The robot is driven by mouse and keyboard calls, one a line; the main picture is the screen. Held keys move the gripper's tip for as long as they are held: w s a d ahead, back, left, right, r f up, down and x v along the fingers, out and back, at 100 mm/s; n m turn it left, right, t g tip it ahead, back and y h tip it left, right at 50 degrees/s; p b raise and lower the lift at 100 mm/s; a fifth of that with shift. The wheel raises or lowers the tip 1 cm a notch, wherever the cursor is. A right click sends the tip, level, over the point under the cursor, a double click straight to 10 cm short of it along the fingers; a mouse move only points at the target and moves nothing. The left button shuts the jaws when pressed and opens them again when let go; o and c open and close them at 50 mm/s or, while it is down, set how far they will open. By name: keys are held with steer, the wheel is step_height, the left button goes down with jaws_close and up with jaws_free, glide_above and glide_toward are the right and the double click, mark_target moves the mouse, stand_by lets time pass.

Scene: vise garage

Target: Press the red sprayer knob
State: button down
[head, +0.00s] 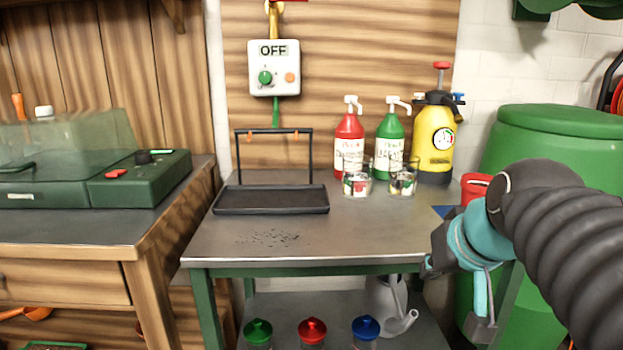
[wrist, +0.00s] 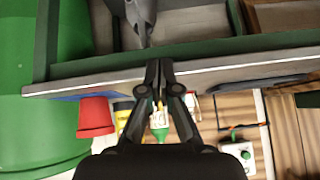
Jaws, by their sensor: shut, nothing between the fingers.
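The red sprayer knob (head: 441,66) tops a thin stem on the yellow sprayer (head: 433,145). The sprayer stands upright at the back right of the metal table, beside the green bottle. My gripper (wrist: 157,64) is shut and empty in the wrist view, its fingertips overlapping the table's edge in the picture. In the head view my arm reaches in from the right, in front of the table's right end, well below the knob and apart from it. In the wrist view the yellow sprayer (wrist: 123,111) shows only in part behind my gripper; I cannot make out the knob there.
A red bottle (head: 349,142), a green bottle (head: 389,143) and two glasses (head: 356,184) stand left of the sprayer. A black tray (head: 270,200) lies on the table (head: 330,238). A red pot (head: 474,187) and a large green barrel (head: 552,150) are at the right.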

steer(key=s+a+f+g, duration=0.2)
steer(key=s+f, duration=0.8)
steer(key=f, duration=0.4)
steer(key=shift+s+n+h, duration=0.15)
steer(key=shift+n+h, duration=0.15)
steer(key=shift+h, duration=0.1)
